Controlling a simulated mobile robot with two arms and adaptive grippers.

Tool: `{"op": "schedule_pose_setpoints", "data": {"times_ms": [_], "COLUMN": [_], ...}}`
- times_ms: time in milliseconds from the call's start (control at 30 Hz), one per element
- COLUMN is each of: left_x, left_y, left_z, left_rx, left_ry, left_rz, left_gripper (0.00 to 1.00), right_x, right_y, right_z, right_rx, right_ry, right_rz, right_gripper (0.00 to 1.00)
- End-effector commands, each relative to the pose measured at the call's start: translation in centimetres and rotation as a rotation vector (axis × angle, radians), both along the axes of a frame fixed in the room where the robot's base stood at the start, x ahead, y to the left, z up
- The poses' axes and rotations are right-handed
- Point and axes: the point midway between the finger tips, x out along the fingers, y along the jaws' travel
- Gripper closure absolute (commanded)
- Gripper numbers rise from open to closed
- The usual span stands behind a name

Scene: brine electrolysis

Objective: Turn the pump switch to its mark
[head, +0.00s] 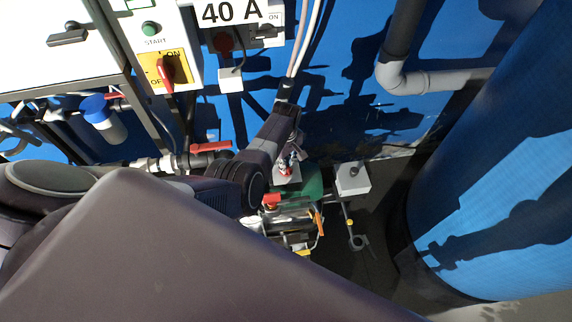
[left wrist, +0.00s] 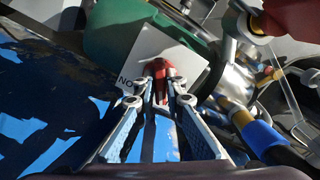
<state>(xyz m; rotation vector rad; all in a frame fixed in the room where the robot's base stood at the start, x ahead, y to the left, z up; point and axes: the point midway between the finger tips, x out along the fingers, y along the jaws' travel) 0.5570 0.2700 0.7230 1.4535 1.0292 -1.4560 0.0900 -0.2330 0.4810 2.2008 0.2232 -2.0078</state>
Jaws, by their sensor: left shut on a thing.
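The pump switch is a red knob (left wrist: 158,69) on a white plate (left wrist: 182,48), mounted on the green pump motor (left wrist: 115,42). My left gripper (left wrist: 161,92) is shut on the red knob, one finger on each side. An "ON" label shows upside down at the plate's left edge, in the left wrist view; the rest of the plate's markings are hidden. In the head view my left gripper (head: 292,160) reaches down to the knob (head: 286,171), above the green motor (head: 314,180). My right gripper is not in view.
Red valve handles (head: 210,147) sit on pipes close to my left arm. A yellow panel with a red rotary switch (head: 166,70) and a "40 A" box (head: 228,14) hang above. A grey box (head: 353,178) stands right of the motor, and a large blue tank (head: 500,200) fills the right.

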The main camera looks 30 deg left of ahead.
Motion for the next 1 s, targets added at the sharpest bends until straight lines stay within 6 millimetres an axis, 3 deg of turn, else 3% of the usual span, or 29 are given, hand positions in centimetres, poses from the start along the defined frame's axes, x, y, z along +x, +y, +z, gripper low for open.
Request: {"op": "schedule_pose_setpoints", "data": {"times_ms": [400, 967, 1000], "left_x": [0.23, 0.25, 0.25], "left_y": [0.12, 0.14, 0.13], "left_z": [0.17, 0.18, 0.17], "left_rx": [0.002, 0.002, 0.002], "left_ry": [-0.006, -0.006, -0.006], "left_rz": [0.190, 0.218, 0.218], "left_gripper": [1.00, 1.00, 0.87], "right_x": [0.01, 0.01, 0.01], "right_y": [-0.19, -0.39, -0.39], "right_z": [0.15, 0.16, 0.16], "right_rx": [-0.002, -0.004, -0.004], "right_ry": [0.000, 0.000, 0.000], "right_rz": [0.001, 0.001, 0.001], "right_gripper": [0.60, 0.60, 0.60]}}
